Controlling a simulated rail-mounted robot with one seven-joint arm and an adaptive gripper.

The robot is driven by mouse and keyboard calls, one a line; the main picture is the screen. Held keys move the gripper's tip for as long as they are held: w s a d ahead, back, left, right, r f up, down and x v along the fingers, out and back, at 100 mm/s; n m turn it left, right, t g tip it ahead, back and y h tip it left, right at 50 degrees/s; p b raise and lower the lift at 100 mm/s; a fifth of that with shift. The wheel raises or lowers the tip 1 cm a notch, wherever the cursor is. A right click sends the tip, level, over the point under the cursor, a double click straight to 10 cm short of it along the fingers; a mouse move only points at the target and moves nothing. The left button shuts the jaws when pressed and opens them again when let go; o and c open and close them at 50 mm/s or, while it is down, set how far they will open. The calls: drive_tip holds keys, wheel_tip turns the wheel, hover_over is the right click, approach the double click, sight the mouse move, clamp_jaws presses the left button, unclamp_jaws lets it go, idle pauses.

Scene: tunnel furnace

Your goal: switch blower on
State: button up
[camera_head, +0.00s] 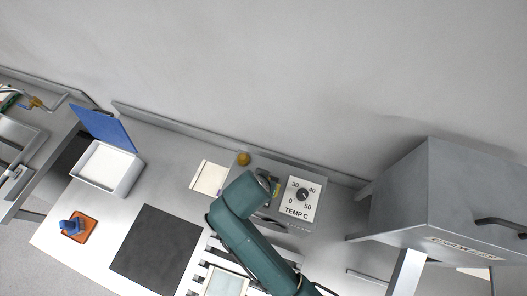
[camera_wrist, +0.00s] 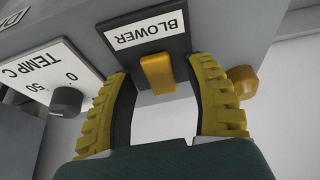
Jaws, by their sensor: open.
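The blower switch (camera_wrist: 158,75) is a yellow-orange rocker or lever on a dark plate, beside a white label reading BLOWER (camera_wrist: 146,30), upside down in the wrist view. My gripper (camera_wrist: 160,70) is open, with its yellow ridged fingers on either side of the switch. A gap shows on both sides, and I cannot tell whether either finger touches it. In the head view my gripper (camera_head: 268,186) is at the control box (camera_head: 312,170), and my arm hides the switch.
The TEMP C dial (camera_wrist: 66,98) is close beside one finger; it also shows in the head view (camera_head: 303,195). A round yellow-orange knob (camera_wrist: 243,80) is near the other finger. A grey furnace housing (camera_head: 425,195) stands right. A blue-lidded box (camera_head: 108,165) stands left.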

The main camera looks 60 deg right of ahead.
drive_tip(key=shift+f, duration=0.1)
clamp_jaws()
